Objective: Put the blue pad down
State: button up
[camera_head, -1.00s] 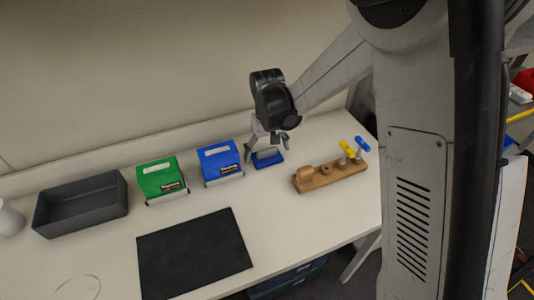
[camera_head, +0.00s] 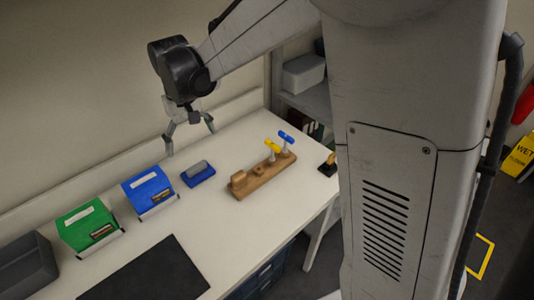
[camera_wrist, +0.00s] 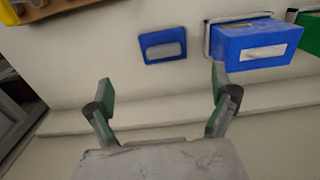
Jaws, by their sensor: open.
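The blue pad (camera_head: 204,178) with a grey grip on top lies on the white bench, just right of the blue box. It also shows in the wrist view (camera_wrist: 151,53), flat and apart from my fingers. My gripper (camera_head: 190,142) is open and empty, above and behind the pad near the wall. In the wrist view my gripper (camera_wrist: 160,88) has its two fingers spread wide with nothing between them.
A blue box (camera_head: 149,191) and a green box (camera_head: 89,227) stand left of the pad. A wooden rack (camera_head: 262,176) with yellow and blue handled tools stands to its right. A dark mat (camera_head: 150,276) and a grey bin (camera_head: 24,267) are toward the front left.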

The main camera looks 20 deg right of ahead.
jog(key=s+d+r+m+t, duration=0.2)
jog(key=s+d+r+t, duration=0.1)
jog(key=s+d, duration=0.5)
jog(key=s+d+r+m+t, duration=0.2)
jog(key=s+d+r+t, duration=0.2)
jog(key=s+d, duration=0.4)
jog(key=s+r, duration=0.1)
jog(key=s, duration=0.6)
jog(key=shift+s+d, duration=0.3)
jog(key=shift+d, duration=0.05)
notch_tip(320, 180, down, 3)
jog(key=b, duration=0.3)
jog(key=shift+r, duration=0.1)
jog(key=shift+c, duration=0.5)
